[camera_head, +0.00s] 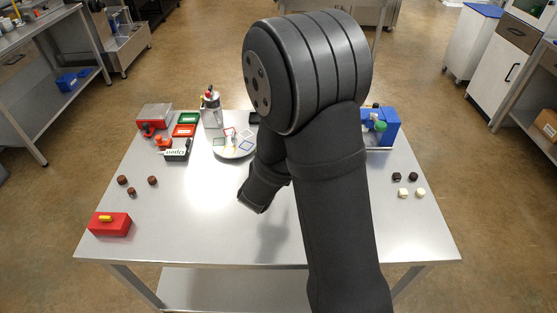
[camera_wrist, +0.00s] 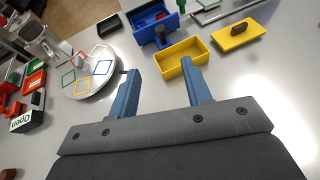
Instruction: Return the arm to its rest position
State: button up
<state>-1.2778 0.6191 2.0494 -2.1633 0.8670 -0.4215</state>
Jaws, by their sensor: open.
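My gripper shows in the wrist view (camera_wrist: 162,92) with its two blue fingers wide apart and nothing between them. It hangs above the steel table (camera_head: 190,225), apart from its surface. In the head view my arm fills the middle and right, and the fingers are hidden behind it. Beyond the fingers in the wrist view are an open yellow box (camera_wrist: 182,66) and a yellow lid (camera_wrist: 240,36) with a dark knob lying beside it. A round white plate (camera_wrist: 90,76) with coloured square outlines lies to their left.
A red block (camera_head: 110,226) with a yellow top sits front left, near several brown pieces (camera_head: 122,180). Dark and white pieces (camera_head: 404,193) lie at right. A blue box (camera_head: 391,127) stands back right; a bottle (camera_head: 211,112) stands at the back. The front middle is clear.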

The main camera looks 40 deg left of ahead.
jog(key=shift+w, duration=0.1)
dwell(0.5)
jog(key=x, duration=1.6)
jog(key=shift+w+a+f, duration=0.1)
jog(key=shift+w+f, duration=0.05)
jog(key=shift+f, duration=0.05)
jog(key=shift+w+a+f, duration=0.15)
jog(key=shift+w+a, duration=0.05)
jog(key=shift+w, duration=0.1)
jog(key=shift+s, duration=0.1)
jog(key=v, duration=1.7)
jog(key=x, duration=1.8)
jog(key=shift+a, duration=0.15)
jog(key=shift+w+a, duration=0.25)
jog(key=shift+w, duration=0.1)
